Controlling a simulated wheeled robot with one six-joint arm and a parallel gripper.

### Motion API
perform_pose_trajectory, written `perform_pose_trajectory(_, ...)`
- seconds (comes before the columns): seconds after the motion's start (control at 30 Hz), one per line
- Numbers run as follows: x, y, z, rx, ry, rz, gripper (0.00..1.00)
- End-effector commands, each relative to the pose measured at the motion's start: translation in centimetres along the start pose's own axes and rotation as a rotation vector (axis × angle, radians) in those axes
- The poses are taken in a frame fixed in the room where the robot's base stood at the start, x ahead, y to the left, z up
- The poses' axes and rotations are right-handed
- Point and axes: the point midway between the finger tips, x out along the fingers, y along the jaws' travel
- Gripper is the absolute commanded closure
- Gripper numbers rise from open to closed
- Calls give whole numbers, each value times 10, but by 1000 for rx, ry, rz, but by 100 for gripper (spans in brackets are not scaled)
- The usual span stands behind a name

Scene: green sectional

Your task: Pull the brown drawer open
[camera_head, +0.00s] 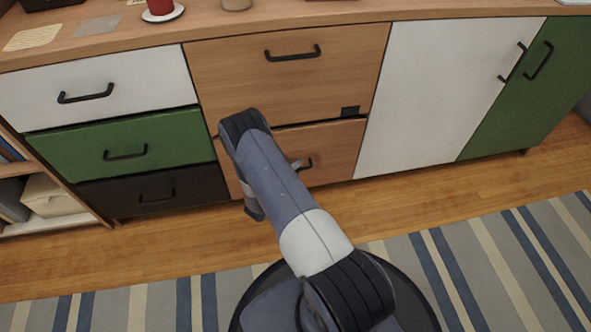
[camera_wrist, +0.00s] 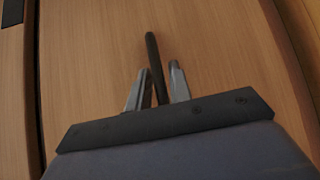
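The lower wood-brown drawer (camera_head: 335,150) is in the middle of the cabinet, low down, partly hidden behind my arm. No clear opening shows at its front. Its black bar handle (camera_head: 308,164) is partly covered by my gripper (camera_head: 297,165). In the wrist view the handle (camera_wrist: 152,50) runs between the two grey fingers of my gripper (camera_wrist: 160,85). A gap shows between the handle and the right finger, and the left finger is very close to it. Another wood-brown drawer (camera_head: 240,75) with a black handle is directly above, shut.
A white drawer (camera_head: 140,80), a green drawer (camera_head: 175,140) and a dark drawer (camera_head: 205,185) are stacked at left. White (camera_head: 430,90) and green (camera_head: 535,100) doors are at right. A red cup (camera_head: 160,6) stands on top. Bare floor and a striped rug (camera_head: 490,260) lie in front.

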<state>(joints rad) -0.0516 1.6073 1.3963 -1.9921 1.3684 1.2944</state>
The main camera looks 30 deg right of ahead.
Motion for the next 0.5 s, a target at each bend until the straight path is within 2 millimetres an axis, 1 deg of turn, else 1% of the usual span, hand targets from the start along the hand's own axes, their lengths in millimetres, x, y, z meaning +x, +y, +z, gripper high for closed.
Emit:
perform_pose_trajectory(0.03,0,0,0,0,0,0,83)
perform_pose_trajectory(0.23,0,0,0,0,0,0,99)
perform_pose_trajectory(0.5,0,0,0,0,0,0,100)
